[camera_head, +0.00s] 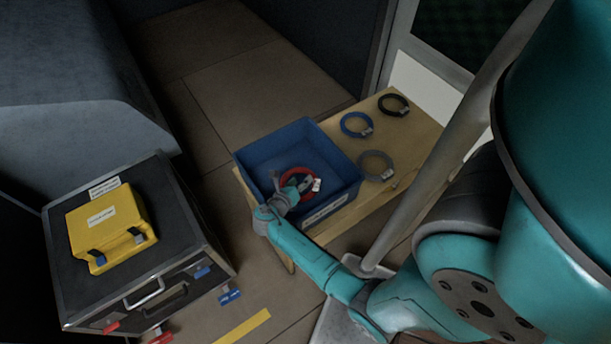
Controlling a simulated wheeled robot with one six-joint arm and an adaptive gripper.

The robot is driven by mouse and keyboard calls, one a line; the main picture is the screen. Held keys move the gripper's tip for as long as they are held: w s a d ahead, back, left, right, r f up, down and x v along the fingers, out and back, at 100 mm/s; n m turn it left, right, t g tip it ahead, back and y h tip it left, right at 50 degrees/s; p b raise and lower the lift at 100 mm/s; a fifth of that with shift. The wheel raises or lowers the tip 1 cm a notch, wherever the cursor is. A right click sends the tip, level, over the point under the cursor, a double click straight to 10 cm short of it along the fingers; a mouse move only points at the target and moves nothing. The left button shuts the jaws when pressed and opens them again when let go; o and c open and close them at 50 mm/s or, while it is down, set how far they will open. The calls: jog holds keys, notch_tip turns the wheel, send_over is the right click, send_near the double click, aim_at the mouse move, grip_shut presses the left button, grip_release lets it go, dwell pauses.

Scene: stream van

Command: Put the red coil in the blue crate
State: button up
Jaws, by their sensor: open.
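The red coil (311,175) shows inside the blue crate (262,145), in its front part, with a small pale tag on its right side. The blue crate is open-topped and stands at the left end of a wooden table. My gripper (293,186) is at the crate's front, over its inside, and covers part of the coil's left and lower side. Its jaws are open. I cannot tell whether the coil touches the fingers or rests on the crate floor.
On the table (425,130) to the right lie a blue coil (344,122), a black coil (381,100) and a grey coil (361,168). A yellow case (95,235) sits on a black flight case (165,195) at left. Floor shows between them.

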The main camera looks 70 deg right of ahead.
jog(key=v, duration=0.6)
jog(key=shift+w, duration=0.1)
dwell(0.5)
